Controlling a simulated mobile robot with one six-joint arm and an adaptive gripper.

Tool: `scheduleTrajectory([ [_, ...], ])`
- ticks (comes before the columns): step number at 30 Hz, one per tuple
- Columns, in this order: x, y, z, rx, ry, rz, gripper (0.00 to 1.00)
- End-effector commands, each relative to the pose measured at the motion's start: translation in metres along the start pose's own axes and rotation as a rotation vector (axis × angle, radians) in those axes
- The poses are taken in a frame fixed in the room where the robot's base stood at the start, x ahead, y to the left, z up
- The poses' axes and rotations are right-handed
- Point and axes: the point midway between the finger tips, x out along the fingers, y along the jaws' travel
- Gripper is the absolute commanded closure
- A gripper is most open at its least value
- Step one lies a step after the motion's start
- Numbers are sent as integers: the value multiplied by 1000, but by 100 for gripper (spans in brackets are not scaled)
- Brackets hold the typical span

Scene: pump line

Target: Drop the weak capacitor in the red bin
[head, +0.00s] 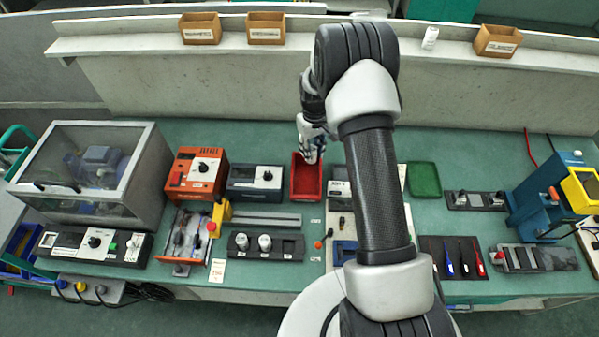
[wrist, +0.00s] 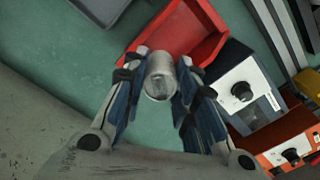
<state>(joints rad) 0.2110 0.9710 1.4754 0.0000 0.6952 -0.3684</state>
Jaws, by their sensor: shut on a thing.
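A silver cylindrical capacitor (wrist: 161,78) is held between the fingers of my gripper (wrist: 158,90) in the wrist view. In the head view my gripper (head: 312,150) is over the back part of the red bin (head: 306,182), and the capacitor cannot be made out there. The red bin (wrist: 190,32) lies just beyond the capacitor in the wrist view, partly behind it. The bin's visible floor looks empty. Two more silver cylinders (head: 264,242) stand in a dark rack left of my arm.
A dark meter box (head: 256,182) stands left of the red bin, with an orange instrument (head: 197,175) beyond it. A green tray (head: 424,179) lies to the right of my arm. The bench behind the bin is clear.

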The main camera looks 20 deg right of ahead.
Motion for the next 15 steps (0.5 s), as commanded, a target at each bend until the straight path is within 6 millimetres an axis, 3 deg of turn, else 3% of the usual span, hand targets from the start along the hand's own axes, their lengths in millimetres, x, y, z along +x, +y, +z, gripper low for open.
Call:
scheduleTrajectory([
  [15, 52, 0, 0, 0, -1, 0, 97],
])
